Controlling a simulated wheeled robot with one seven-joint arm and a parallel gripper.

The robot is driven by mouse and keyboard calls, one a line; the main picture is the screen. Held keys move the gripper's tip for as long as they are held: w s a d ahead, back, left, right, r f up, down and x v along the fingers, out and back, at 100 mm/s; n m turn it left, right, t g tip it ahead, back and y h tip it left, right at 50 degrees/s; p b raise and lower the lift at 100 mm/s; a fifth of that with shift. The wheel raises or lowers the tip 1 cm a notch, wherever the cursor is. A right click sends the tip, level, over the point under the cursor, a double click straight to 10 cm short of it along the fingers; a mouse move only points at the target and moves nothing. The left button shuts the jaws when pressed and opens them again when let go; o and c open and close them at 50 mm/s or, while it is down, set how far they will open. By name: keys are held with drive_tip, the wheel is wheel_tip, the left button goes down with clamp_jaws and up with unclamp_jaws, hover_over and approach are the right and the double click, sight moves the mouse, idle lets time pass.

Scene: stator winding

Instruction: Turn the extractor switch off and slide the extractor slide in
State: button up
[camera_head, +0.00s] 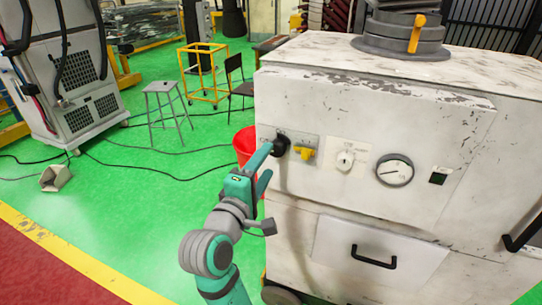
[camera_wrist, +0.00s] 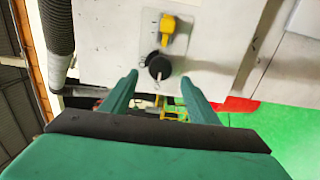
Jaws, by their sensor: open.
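The white, worn extractor cabinet (camera_head: 375,115) stands at the right in the head view. Its front panel has a round black knob (camera_head: 281,146) and a yellow switch (camera_head: 303,153) beside it. In the wrist view, the black knob (camera_wrist: 159,67) sits below the yellow switch (camera_wrist: 168,29). My gripper (camera_head: 266,163) is open at the panel's left end. In the wrist view its fingers (camera_wrist: 160,86) are apart, with the knob just beyond and between them; contact cannot be told. A yellow tab (camera_head: 417,34) sticks out of the grey round collar (camera_head: 400,47) on top of the cabinet; it may be the slide.
A gauge (camera_head: 395,170) and a drawer-like panel with a black handle (camera_head: 374,257) are on the cabinet front. A red bucket (camera_head: 244,143) stands behind its left side. A stool (camera_head: 165,105) and cables lie farther back. Green floor is open to the left.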

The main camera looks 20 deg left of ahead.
drive_tip(key=s, duration=0.5)
drive_tip(key=shift+a, duration=0.15)
drive_tip(key=s+d+f+m+g+y, duration=0.1)
drive_tip(key=s+d+f+m, duration=0.15)
drive_tip(key=f, duration=0.65)
drive_tip(key=s+d+f+m+y, duration=0.1)
drive_tip(key=s+d+f+m, duration=0.2)
drive_tip(key=f, duration=0.6)
drive_tip(key=s+d+f+m+g+y, duration=0.15)
drive_tip(key=s+f, duration=0.25)
drive_tip(key=f, duration=0.5)
drive_tip(key=s+d+f+m+h, duration=0.1)
drive_tip(key=s+d+f+m, duration=0.2)
drive_tip(key=s, duration=0.9)
drive_tip(key=s+d+f+m+h, duration=0.2)
drive_tip(key=s+d+f+m, duration=0.1)
drive_tip(key=s+d+m, duration=0.4)
drive_tip(key=s+d, duration=0.3)
drive_tip(key=s, duration=0.2)
drive_tip(key=shift+s+d+m, duration=0.25)
drive_tip(key=shift+m, duration=0.15)
